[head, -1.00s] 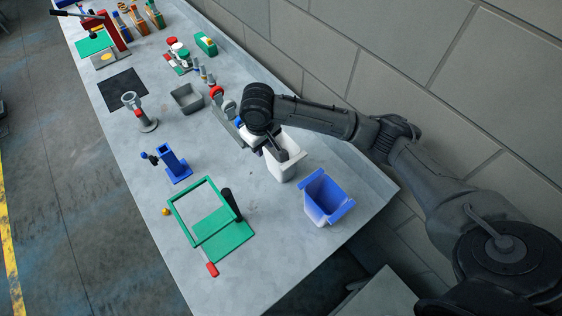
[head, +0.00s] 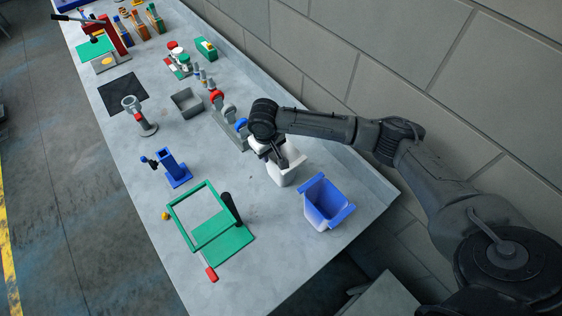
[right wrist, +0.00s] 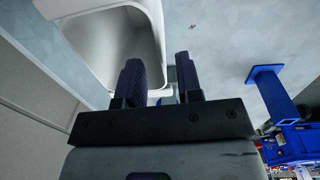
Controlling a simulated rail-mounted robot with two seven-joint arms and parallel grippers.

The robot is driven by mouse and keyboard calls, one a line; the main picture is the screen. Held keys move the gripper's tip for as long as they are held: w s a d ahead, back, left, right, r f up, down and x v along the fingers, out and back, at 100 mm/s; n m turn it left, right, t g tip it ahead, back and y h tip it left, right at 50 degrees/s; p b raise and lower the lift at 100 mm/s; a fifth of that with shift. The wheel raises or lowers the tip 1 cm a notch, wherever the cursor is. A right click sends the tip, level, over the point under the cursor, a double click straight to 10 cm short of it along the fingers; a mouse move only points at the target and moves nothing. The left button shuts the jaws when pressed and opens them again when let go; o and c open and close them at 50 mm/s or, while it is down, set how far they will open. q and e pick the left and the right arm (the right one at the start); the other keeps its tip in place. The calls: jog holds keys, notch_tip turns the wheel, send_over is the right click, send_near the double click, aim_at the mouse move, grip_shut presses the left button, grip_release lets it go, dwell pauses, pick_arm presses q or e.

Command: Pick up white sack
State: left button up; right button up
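The white sack (head: 287,172) is an open, bin-like white shape with flared rim edges, standing on the grey table to the left of a blue one. My right gripper (head: 279,158) is over its near-left rim in the head view, partly hiding it. In the right wrist view the open mouth of the white sack (right wrist: 112,45) shows beyond my two dark fingers (right wrist: 163,75). The fingers are apart, with a gap between them, and a white rim edge shows in the gap. I cannot tell whether they touch the sack. My left gripper is in neither view.
A blue bin-like container (head: 325,203) stands right of the white sack. A grey holder with red and blue rings (head: 228,117) is close behind-left. A green frame (head: 208,222) and a blue stand (head: 174,168) are to the left. A wall runs along the right side.

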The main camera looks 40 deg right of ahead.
aim_at(270, 158)
jog(key=shift+s+d+f+p, duration=0.1)
jog(key=shift+f+p, duration=0.1)
jog(key=shift+f, duration=1.05)
jog(key=shift+s+f+p, duration=0.1)
jog(key=shift+f+p, duration=0.1)
jog(key=shift+f, duration=1.05)
jog(key=shift+c, duration=0.4)
grip_shut()
